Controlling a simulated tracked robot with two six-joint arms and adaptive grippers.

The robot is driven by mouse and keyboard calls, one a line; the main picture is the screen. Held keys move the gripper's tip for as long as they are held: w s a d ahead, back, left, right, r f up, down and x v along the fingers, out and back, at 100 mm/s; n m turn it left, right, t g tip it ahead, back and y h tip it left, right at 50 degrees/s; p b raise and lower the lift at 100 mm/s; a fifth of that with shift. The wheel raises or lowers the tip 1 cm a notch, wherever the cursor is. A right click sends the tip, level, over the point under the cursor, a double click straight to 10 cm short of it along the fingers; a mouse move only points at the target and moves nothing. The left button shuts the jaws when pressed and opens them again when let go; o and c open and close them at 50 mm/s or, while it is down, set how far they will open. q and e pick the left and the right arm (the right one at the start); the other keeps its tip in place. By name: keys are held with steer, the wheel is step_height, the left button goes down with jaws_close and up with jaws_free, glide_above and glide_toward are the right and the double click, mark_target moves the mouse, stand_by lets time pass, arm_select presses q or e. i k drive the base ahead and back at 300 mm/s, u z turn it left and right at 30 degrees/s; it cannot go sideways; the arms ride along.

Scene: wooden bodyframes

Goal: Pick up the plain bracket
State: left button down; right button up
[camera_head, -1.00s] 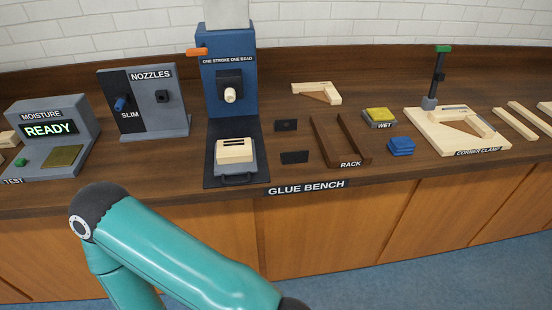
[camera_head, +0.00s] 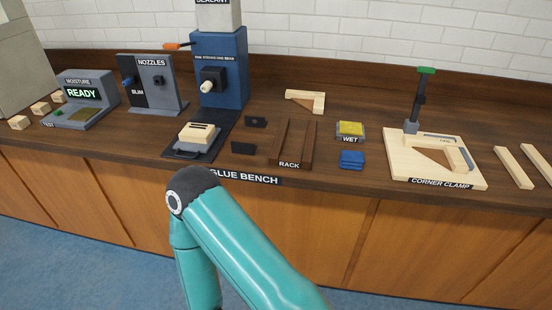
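A pale wooden L-shaped piece with a brown wedge in its corner (camera_head: 312,97) lies flat on the bench behind the rack (camera_head: 278,143); it may be the plain bracket, but no label shows on it. A similar L-shaped wooden piece (camera_head: 457,158) sits on the corner clamp's board (camera_head: 405,160). Neither of my grippers is in view. Only a teal link and dark joint of one of my arms show, in front of the bench's cabinets.
A blue dispenser (camera_head: 222,68) holds a cream block (camera_head: 197,132) at its base. A wet yellow sponge (camera_head: 350,129) and blue cloth (camera_head: 351,159) lie right of the rack. The clamp's upright post (camera_head: 419,95) stands tall. Small wooden blocks (camera_head: 40,108) sit far left.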

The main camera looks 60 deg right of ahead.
mark_target(237, 147)
steer(key=z, duration=0.1)
steer(key=k, duration=1)
steer(key=z, duration=0.85)
steer(key=i, duration=0.95)
